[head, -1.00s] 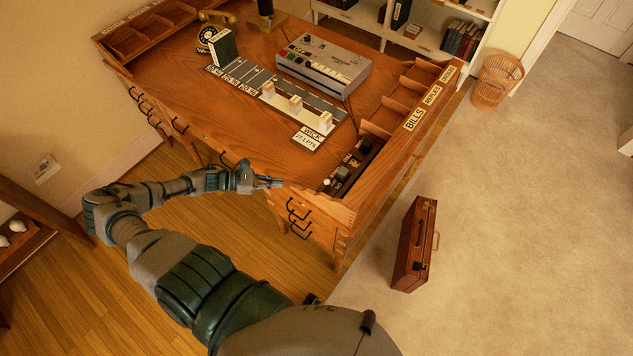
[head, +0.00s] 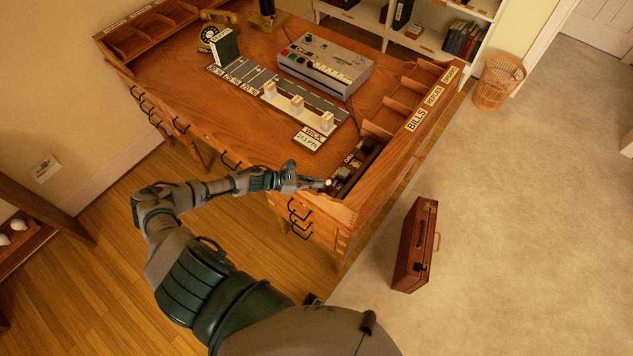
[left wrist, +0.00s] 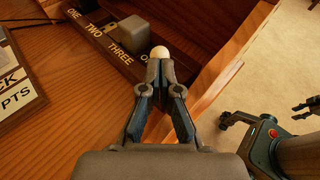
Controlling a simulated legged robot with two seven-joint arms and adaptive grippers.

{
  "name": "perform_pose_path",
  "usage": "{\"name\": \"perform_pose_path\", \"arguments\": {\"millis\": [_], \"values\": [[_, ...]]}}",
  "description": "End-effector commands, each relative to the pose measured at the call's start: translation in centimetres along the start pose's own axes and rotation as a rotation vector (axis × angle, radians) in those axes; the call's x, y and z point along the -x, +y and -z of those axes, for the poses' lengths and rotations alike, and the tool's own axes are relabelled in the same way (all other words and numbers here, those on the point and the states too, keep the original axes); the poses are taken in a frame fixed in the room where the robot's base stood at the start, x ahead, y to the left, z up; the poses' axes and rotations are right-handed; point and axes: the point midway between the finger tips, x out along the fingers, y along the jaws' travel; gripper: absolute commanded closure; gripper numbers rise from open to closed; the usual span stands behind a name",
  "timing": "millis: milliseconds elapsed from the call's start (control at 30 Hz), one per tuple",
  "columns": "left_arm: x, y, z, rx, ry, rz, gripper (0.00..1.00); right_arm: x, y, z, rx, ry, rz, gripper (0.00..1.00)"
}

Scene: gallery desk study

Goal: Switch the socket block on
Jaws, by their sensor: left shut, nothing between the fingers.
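The socket block (head: 346,175) is a long dark strip at the right end of the desk, partly behind my gripper. Its labels ONE, TWO, THREE and a partly hidden last one show in the left wrist view (left wrist: 97,31). A pale round knob (left wrist: 160,52) sits at its near end, by the last label. My left gripper (head: 326,184) is shut and empty, with its tips at the knob. In the left wrist view the closed fingertips (left wrist: 160,66) overlap the knob's lower edge; contact cannot be told.
A grey plug-like cube (left wrist: 133,34) stands on the strip. The wooden organiser wall (head: 400,150) runs along the desk's right side. A board with white blocks (head: 310,138) and a grey device (head: 325,68) lie further left. A brown case (head: 415,245) stands on the floor.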

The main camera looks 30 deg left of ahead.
Motion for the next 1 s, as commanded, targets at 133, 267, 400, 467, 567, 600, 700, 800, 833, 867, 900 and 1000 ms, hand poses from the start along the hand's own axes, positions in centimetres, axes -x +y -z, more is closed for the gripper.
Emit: {"name": "perform_pose_path", "arguments": {"millis": [133,267,400,467,567,600,700,800,833,867,900,1000], "values": [[0.0,0.0,0.0,0.0,0.0,0.0,1.0,0.0,0.1,0.0,0.001,0.0,-0.001,0.6],[0.0,0.0,0.0,-0.001,0.001,-0.001,1.0,0.0,0.1,0.0,0.002,0.0,-0.001,0.6],[-0.1,-0.2,-0.3,-0.014,0.015,-0.004,1.0,0.3,0.1,0.1,0.002,0.001,0.0,0.6],[-0.1,-0.2,-0.5,-0.027,0.027,-0.008,1.0,0.6,0.0,0.1,0.002,0.001,0.0,0.6],[-0.1,-0.3,-0.5,-0.038,0.04,-0.011,1.0,0.7,0.0,0.1,0.001,0.001,0.001,0.6],[-0.2,-0.3,-0.5,-0.041,0.044,-0.012,1.0,0.8,-0.1,0.2,0.001,0.002,0.001,0.6],[-0.2,-0.3,-0.5,-0.049,0.054,-0.016,1.0,0.9,-0.1,0.2,0.001,0.002,0.001,0.6],[-0.2,-0.3,-0.6,-0.06,0.064,-0.018,1.0,1.1,-0.1,0.2,0.001,0.002,0.002,0.6],[-0.2,-0.4,-0.6,-0.064,0.068,-0.019,1.0,1.1,-0.1,0.2,0.001,0.002,0.002,0.6],[-0.2,-0.4,-0.7,-0.067,0.071,-0.021,1.0,1.2,-0.1,0.3,0.0,0.002,0.002,0.6],[-0.2,-0.4,-0.7,-0.073,0.077,-0.022,1.0,1.2,-0.1,0.3,0.0,0.002,0.002,0.6],[-0.2,-0.5,-0.8,-0.084,0.09,-0.026,1.0,1.4,-0.1,0.3,0.0,0.003,0.002,0.6]]}}
